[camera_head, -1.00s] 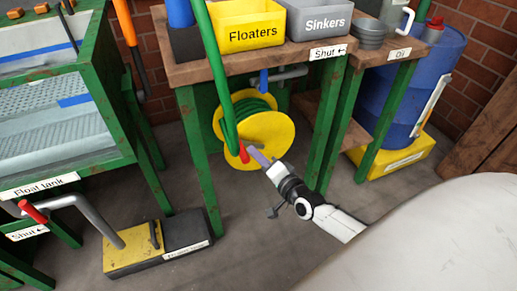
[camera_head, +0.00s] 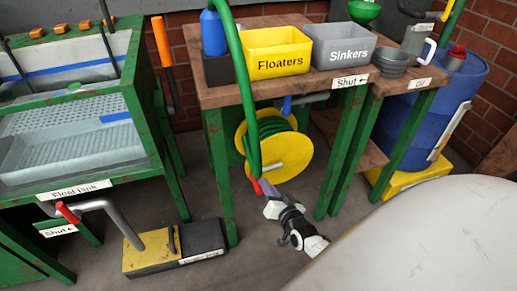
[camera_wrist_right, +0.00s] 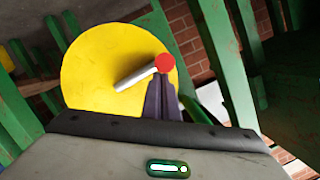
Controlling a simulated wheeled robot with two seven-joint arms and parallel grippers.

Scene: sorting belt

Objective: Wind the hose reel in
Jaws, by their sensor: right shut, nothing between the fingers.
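The hose reel (camera_head: 292,150) is a yellow drum with green hose wound on it, under the workbench. In the right wrist view its yellow disc (camera_wrist_right: 92,65) carries a pale crank rod (camera_wrist_right: 135,77) ending in a red knob (camera_wrist_right: 164,63). My right gripper (camera_head: 264,187) is shut and empty, its purple fingers beside a red piece (camera_head: 257,187) low in front of the reel. In the wrist view the fingertips (camera_wrist_right: 162,82) are just below the red knob; I cannot tell if they touch. A green hose (camera_head: 243,80) runs down in front. My left gripper is out of view.
Green bench legs (camera_head: 220,175) flank the reel. Floaters (camera_head: 278,55) and Sinkers (camera_head: 342,50) bins stand above. A float tank (camera_head: 80,110) is left, a blue drum (camera_head: 420,130) right. A yellow and black pedal box (camera_head: 150,250) lies on the floor.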

